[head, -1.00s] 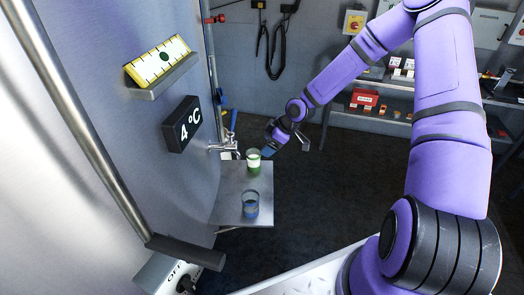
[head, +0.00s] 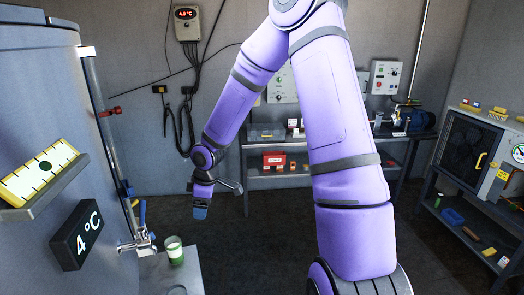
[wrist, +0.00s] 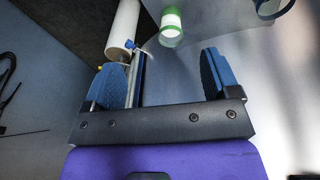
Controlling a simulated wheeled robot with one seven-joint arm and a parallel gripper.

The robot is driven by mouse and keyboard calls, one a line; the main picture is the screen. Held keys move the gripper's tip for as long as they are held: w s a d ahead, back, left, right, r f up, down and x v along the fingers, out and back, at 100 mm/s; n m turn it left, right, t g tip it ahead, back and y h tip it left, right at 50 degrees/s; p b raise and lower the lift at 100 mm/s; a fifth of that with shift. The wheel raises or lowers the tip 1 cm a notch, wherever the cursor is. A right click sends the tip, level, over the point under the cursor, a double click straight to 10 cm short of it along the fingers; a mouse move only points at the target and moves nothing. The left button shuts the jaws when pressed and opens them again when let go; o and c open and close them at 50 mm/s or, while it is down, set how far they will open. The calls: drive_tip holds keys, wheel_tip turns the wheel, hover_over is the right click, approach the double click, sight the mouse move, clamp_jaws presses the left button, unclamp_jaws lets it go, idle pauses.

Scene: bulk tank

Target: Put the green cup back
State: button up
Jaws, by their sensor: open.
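The green cup (head: 174,250), clear with green bands and a white middle, stands upright on the grey shelf (head: 160,272) beside the tank's tap (head: 138,243). It also shows in the wrist view (wrist: 171,25), beyond my fingertips. My gripper (head: 200,211) is above and to the right of the cup in the head view, apart from it. In the wrist view my gripper (wrist: 162,78) has its two blue fingers wide apart with nothing between them. A blue cup (wrist: 275,8) shows in part at the wrist view's top edge; only its rim (head: 178,290) shows in the head view.
The tank wall (head: 40,110) with a 4 °C sign (head: 76,235) and a ruler-like gauge (head: 40,174) stands at left. A bench (head: 262,183) with a red box (head: 274,160) is at the back. A rack (head: 465,240) stands at right. The floor between is clear.

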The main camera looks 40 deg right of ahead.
drive_tip(key=s+r+m+t+h, duration=0.1)
drive_tip(key=s+r+m+h, duration=0.15)
drive_tip(key=s+r, duration=0.55)
drive_tip(key=s+r+m+h, duration=0.1)
drive_tip(key=s+r+m, duration=0.25)
drive_tip(key=r, duration=0.75)
drive_tip(key=s+a+r+m+t+y, duration=0.1)
drive_tip(key=s+r, duration=0.3)
drive_tip(key=s, duration=0.5)
drive_tip(key=s+a+r+m+y, duration=0.1)
drive_tip(key=s+r+m, duration=0.2)
drive_tip(key=s, duration=0.6)
wheel_tip(320, 180, up, 2)
drive_tip(key=shift+r+t, duration=0.1)
drive_tip(key=shift+t, duration=0.3)
drive_tip(key=shift+w+d, duration=0.1)
